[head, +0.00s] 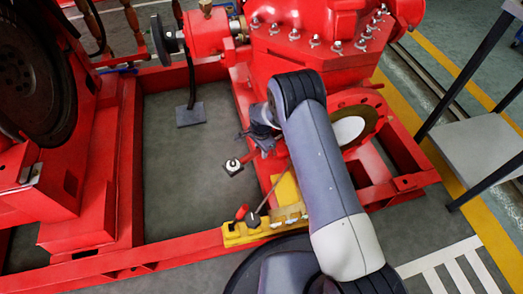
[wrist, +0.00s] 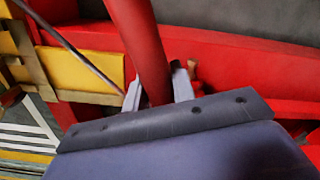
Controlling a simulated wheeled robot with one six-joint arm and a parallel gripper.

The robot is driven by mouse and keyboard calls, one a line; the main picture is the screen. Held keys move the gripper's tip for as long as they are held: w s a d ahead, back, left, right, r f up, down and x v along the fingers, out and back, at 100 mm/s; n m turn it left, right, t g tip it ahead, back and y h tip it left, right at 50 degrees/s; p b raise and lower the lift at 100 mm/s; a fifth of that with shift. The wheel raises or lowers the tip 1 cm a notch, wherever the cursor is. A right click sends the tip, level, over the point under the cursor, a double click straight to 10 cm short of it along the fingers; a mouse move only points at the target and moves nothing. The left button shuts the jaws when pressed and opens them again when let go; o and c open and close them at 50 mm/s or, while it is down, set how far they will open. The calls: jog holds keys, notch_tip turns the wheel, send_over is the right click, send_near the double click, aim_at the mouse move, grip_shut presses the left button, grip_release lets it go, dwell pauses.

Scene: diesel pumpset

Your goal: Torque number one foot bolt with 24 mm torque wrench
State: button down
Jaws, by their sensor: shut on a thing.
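My gripper (head: 262,128) is at the end of my grey arm, beside the red pump's base. In the wrist view my gripper's fingers (wrist: 158,88) are shut around a thick red handle (wrist: 140,45), which looks like the torque wrench's. In the head view a short red bar leads to a round wrench head (head: 233,166), which appears held above the grey floor, clear of the pump foot. The red pump (head: 290,75) stands behind my gripper. My arm covers part of its base, and I cannot make out the number one foot bolt.
A yellow tool rack (head: 234,238) sits on the front rail of the red frame (head: 135,258), holding several tools. A thin rod (head: 272,192) rises from it near my arm; the rack also shows in the wrist view (wrist: 100,70). A grey table (head: 478,150) stands at right.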

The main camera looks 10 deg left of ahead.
dwell(0.4)
jog(key=shift+f+b, duration=0.4)
jog(key=shift+b, duration=0.05)
jog(key=shift+f, duration=0.2)
jog(key=shift+w+a+b, duration=0.1)
jog(key=shift+w+b, duration=0.05)
jog(key=shift+b, duration=0.15)
jog(key=w+a+m+b, duration=0.3)
jog(key=w+a+m, duration=0.1)
jog(key=w+m, duration=0.5)
jog(key=shift+w, duration=0.5)
dwell(1.7)
